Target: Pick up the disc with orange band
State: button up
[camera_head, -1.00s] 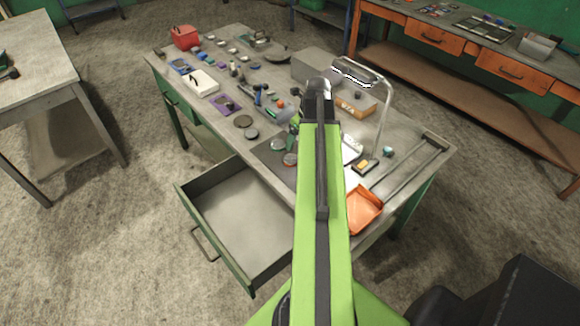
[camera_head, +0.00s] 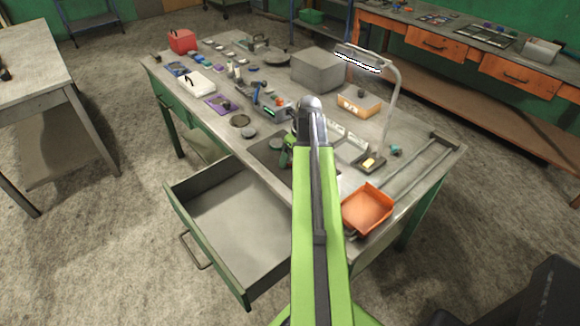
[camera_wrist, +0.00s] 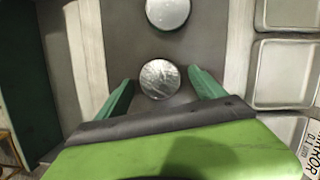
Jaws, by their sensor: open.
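In the wrist view a round disc (camera_wrist: 160,79) with a shiny, scratched metal top lies on a dark grey mat (camera_wrist: 125,45). My gripper (camera_wrist: 160,76) is open, with one green finger on each side of this disc; touching cannot be told. A second disc (camera_wrist: 168,12) with a pale top lies beyond it, cut by the frame's top edge. No orange band shows on either disc from above. In the head view my gripper (camera_head: 287,150) is low over the mat (camera_head: 262,152), beside a grey disc (camera_head: 276,144); my arm hides the nearer disc.
An open drawer (camera_head: 178,205) juts from the workbench's front. An orange tray (camera_head: 368,207) sits right of my arm. A desk lamp (camera_head: 358,60), a grey box (camera_head: 318,70) and an orange-fronted box (camera_head: 358,103) stand behind. Pale trays (camera_wrist: 287,72) line the mat's right.

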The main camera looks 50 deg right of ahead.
aim_at(292, 158)
jog(key=shift+r, duration=0.1)
grip_shut()
dwell(0.4)
jog(key=shift+r, duration=0.15)
notch_tip(292, 158, up, 4)
jog(key=p, duration=0.4)
jog(key=shift+p, duration=0.35)
jog(key=s+d+r+p, duration=0.3)
jog(key=s+r+p, duration=0.2)
jog(key=s, duration=0.6)
jog(key=shift+d+r+p, duration=0.4)
jog(key=shift+r, duration=0.05)
